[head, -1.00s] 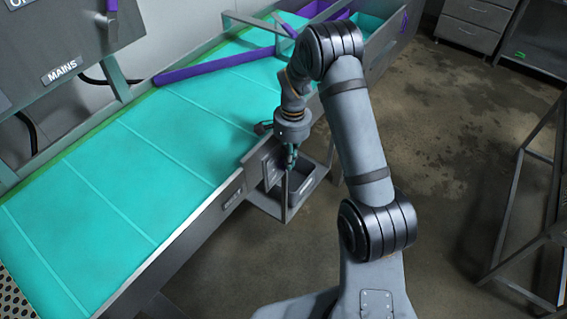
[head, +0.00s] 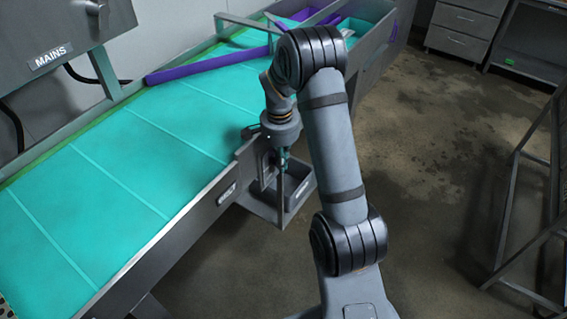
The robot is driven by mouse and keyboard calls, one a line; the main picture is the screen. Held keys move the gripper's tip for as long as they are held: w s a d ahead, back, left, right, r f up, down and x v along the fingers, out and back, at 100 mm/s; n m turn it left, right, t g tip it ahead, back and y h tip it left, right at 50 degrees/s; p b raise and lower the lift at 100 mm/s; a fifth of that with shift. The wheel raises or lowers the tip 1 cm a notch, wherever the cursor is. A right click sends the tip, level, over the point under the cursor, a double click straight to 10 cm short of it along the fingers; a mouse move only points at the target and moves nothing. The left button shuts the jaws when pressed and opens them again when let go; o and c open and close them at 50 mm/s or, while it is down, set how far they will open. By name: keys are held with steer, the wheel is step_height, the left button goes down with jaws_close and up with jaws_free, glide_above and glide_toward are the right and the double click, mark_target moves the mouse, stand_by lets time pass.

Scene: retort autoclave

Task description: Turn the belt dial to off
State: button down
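The teal conveyor belt (head: 130,165) runs from lower left to upper right in the head view. A small grey control panel (head: 265,168) is on its near side rail. My gripper (head: 283,160) points down right beside this panel, above a grey bin. Its fingers are small and dark here, and I cannot tell whether they are open or shut, or touching anything. The belt dial cannot be made out; the gripper and wrist cover part of the panel area.
The grey bin (head: 296,192) sits on a bracket below the panel. A purple bar (head: 205,66) crosses the belt. A grey box with a MAINS label (head: 50,57) stands at upper left. A metal frame (head: 530,200) stands at right. Floor between is clear.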

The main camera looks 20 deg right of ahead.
steer(key=shift+s+a+f+b, duration=0.45)
steer(key=shift+f+b, duration=0.25)
steer(key=shift+b, duration=0.9)
steer(key=shift+w+d+r, duration=0.1)
steer(key=shift+w+d, duration=0.05)
step_height(320, 180, up, 9)
steer(key=shift+p, duration=0.45)
steer(key=shift+w, duration=0.1)
step_height(320, 180, down, 7)
steer(key=d, duration=0.1)
steer(key=shift+w+f, duration=0.2)
steer(key=shift+w, duration=0.2)
stand_by(0.4)
